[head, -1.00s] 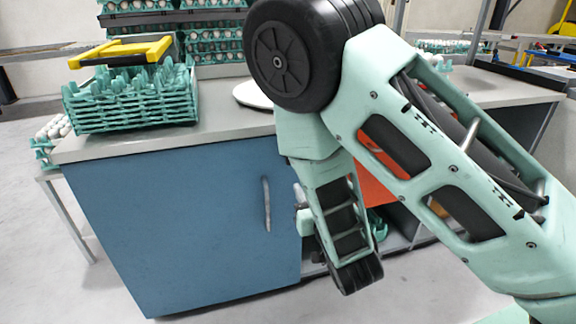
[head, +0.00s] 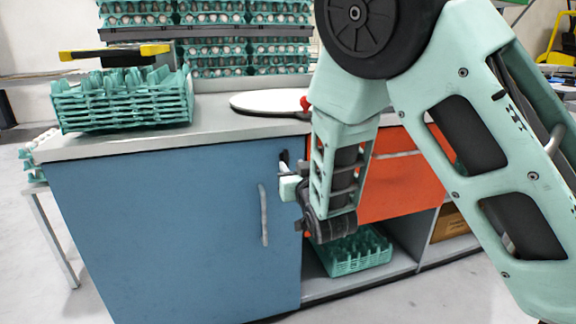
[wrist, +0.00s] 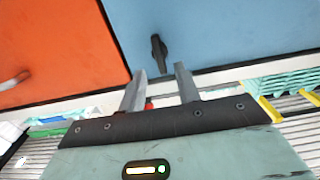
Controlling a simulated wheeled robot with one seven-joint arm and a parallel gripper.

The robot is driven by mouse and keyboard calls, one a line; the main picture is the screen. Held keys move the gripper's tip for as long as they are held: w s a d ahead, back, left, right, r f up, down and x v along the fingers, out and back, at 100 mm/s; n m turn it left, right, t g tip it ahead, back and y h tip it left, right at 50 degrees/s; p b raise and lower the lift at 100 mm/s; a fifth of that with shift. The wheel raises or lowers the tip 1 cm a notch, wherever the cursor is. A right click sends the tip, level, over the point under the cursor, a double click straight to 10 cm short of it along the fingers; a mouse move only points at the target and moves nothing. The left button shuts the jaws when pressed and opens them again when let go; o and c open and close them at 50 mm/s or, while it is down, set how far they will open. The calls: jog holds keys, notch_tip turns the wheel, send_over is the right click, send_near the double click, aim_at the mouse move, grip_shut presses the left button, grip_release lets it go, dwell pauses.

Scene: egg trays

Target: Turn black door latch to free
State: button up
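The black door latch (wrist: 158,53) is on the blue door (wrist: 225,30) near its edge, in the upper middle of the wrist view. It lies lengthwise in that picture, beyond my fingertips. My gripper (wrist: 160,80) is open, its two grey fingers apart with nothing between them. In the head view the latch (head: 284,158) is a small dark shape at the upper right of the blue door (head: 160,225), partly hidden. There my gripper is beside it, mostly hidden by my arm. I cannot tell if the fingers touch the latch.
A grey vertical handle (head: 264,215) is on the blue door. An orange drawer front (head: 395,175) is to its right, above an open shelf with a green tray (head: 355,255). Stacked green egg trays (head: 120,105) and a white round disc (head: 270,102) stand on the counter.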

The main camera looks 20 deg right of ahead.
aim_at(287, 159)
jog(key=shift+w, duration=2.35)
jog(key=c, duration=0.7)
